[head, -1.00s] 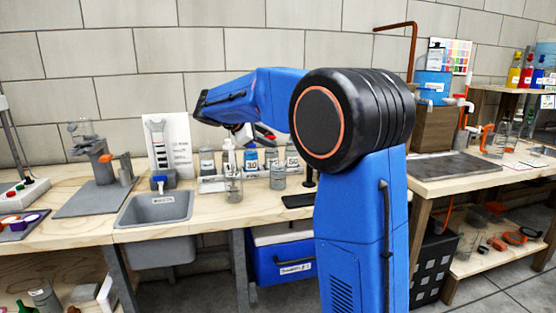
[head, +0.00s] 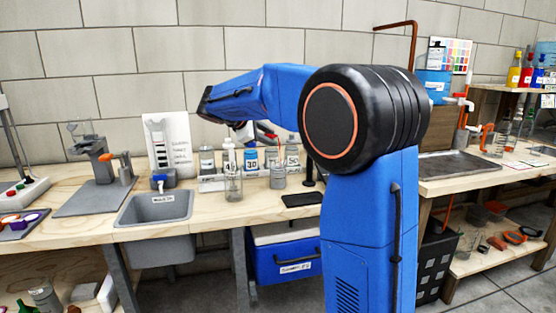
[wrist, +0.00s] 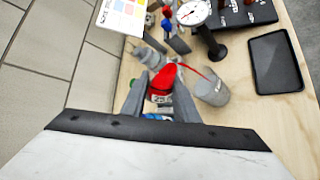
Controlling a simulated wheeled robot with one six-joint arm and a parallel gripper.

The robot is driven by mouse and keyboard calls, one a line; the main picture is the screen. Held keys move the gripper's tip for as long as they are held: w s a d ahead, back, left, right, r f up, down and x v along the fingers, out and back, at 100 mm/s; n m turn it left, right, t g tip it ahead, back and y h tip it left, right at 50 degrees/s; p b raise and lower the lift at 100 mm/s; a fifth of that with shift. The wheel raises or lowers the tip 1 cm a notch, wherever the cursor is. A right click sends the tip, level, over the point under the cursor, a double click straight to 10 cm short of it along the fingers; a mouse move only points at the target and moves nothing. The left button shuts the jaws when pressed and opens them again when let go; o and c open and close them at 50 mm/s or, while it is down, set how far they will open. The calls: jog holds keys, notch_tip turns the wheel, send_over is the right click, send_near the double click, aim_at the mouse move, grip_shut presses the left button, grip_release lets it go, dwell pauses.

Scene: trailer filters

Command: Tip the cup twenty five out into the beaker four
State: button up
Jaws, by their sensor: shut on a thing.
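My gripper (wrist: 158,84) is shut on the cup twenty five (wrist: 159,98), a small cup with red in it and a pale label reading about "25", in the wrist view. Beside it on the right stands a clear grey beaker (wrist: 212,90) on the bench; its label is too small to read, so I cannot tell if it is beaker four. In the head view two clear vessels stand near the bench's front, one at the left (head: 233,187) and one at the right (head: 278,177). My arm mostly hides the gripper there.
Labelled bottles (head: 250,160) stand in a rack behind the vessels. A sink (head: 160,207) lies to the left. A black flat tray (wrist: 275,62) and a dial gauge (wrist: 194,14) on a dark stand are nearby. Bare wood lies right of the clear beaker.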

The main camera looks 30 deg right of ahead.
jog(key=shift+f+m+t+p, duration=0.4)
jog(key=shift+t+p, duration=0.1)
jog(key=shift+p, duration=0.15)
dwell(1.2)
jog(key=shift+r+m+t+y+p, duration=0.25)
jog(key=shift+m+t+y+p, duration=0.15)
jog(key=shift+p, duration=0.2)
dwell(1.5)
jog(key=shift+s+d+f+m+t+p, duration=0.1)
jog(key=shift+s+f+m+t+p, duration=0.1)
jog(key=shift+f+m+t+p, duration=0.45)
dwell(1.4)
jog(key=shift+s+r+m+t+y+p, duration=0.1)
jog(key=shift+r+m+t+y+p, duration=0.3)
jog(key=shift+p, duration=0.7)
dwell(0.9)
